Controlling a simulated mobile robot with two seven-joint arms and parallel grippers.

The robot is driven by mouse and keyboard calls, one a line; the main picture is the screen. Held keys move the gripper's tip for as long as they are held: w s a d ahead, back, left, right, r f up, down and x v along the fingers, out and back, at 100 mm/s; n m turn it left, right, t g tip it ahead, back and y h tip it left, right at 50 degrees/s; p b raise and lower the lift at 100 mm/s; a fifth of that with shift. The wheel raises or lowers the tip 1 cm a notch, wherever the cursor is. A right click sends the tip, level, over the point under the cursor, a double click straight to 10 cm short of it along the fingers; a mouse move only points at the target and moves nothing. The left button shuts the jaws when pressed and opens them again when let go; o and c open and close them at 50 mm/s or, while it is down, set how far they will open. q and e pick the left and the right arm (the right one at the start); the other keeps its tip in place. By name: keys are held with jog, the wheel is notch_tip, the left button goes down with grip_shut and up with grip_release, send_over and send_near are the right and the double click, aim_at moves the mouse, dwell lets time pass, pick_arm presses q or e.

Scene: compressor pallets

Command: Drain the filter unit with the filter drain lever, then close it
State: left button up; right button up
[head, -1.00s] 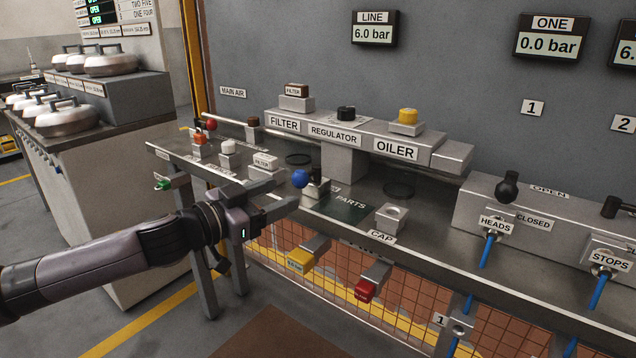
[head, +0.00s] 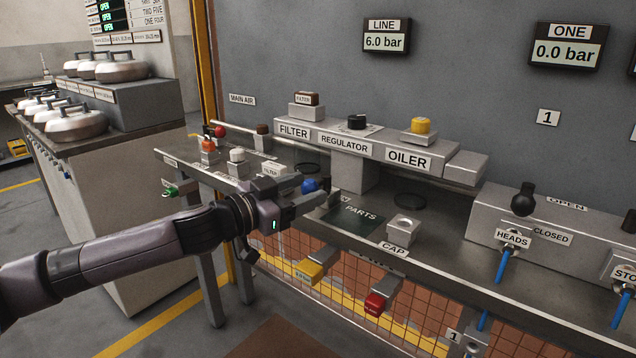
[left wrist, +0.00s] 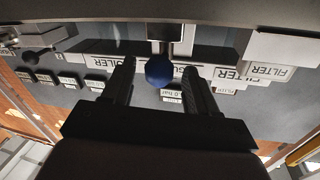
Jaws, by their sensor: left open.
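A lever with a blue ball knob (head: 310,185) stands on the bench in front of the FILTER label (head: 293,131). I cannot read a label on the lever itself. My left gripper (head: 308,194) is open at the knob, and its finger partly covers the knob and the lever's base. In the left wrist view, the blue knob (left wrist: 159,70) shows between the two spread fingertips of the left gripper (left wrist: 160,66), with gaps on both sides. My right gripper is not in view.
The REGULATOR knob (head: 357,122) and yellow OILER cap (head: 421,125) are on the raised rail behind. Red, white and green small controls crowd the bench to the left. A CAP block (head: 405,228) and the PARTS mat (head: 358,217) lie to the right.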

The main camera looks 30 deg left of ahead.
aim_at(308, 189)
pick_arm(q)
jog(key=shift+p+x, duration=0.45)
jog(key=shift+x, duration=1.5)
jog(key=shift+d, duration=0.15)
jog(key=c, duration=0.9)
